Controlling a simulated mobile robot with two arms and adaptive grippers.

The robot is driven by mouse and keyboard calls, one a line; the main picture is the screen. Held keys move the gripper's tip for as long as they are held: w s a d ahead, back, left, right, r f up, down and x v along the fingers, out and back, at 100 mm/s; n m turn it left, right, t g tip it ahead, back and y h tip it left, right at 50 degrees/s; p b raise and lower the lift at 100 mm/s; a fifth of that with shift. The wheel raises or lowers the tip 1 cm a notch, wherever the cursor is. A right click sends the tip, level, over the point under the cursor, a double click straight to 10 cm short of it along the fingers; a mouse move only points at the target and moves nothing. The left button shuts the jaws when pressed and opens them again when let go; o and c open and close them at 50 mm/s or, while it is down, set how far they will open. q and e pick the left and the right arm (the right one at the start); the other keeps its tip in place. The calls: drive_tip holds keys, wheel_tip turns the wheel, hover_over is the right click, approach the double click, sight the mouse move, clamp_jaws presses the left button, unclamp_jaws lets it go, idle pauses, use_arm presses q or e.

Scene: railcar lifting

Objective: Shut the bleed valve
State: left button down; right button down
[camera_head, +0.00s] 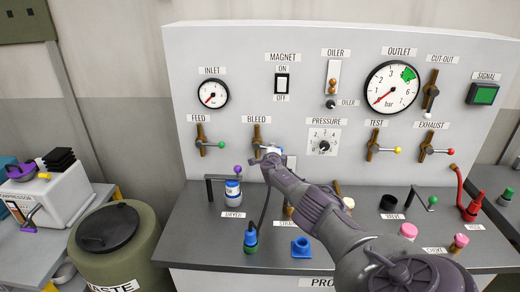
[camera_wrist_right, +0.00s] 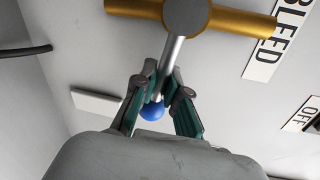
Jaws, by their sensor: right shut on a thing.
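The bleed valve (camera_head: 257,135) is a brass pipe piece on the upright panel, under the BLEED label. In the right wrist view its brass pipe (camera_wrist_right: 243,22) and grey round hub (camera_wrist_right: 187,14) show at the top. A metal lever (camera_wrist_right: 172,66) with a blue ball knob (camera_wrist_right: 152,111) runs from the hub, roughly crosswise to the pipe. My right gripper (camera_wrist_right: 160,98) is shut on this lever near the knob. In the head view my right gripper (camera_head: 270,156) is at the valve and hides most of the lever. My left gripper is not in view.
The feed valve (camera_head: 200,140) with a green knob is to the left. The test valve (camera_head: 374,143) and exhaust valve (camera_head: 427,143) are to the right. A pressure dial (camera_head: 324,142) is beside my gripper. A dryer (camera_head: 233,193) and blue funnel-like part (camera_head: 301,247) stand on the bench below.

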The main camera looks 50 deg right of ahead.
drive_tip(key=shift+r+n, duration=0.55)
drive_tip(key=shift+n, duration=0.15)
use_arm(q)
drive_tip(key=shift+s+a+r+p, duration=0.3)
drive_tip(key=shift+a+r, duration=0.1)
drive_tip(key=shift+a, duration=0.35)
use_arm(e)
drive_tip(key=shift+r, duration=0.1)
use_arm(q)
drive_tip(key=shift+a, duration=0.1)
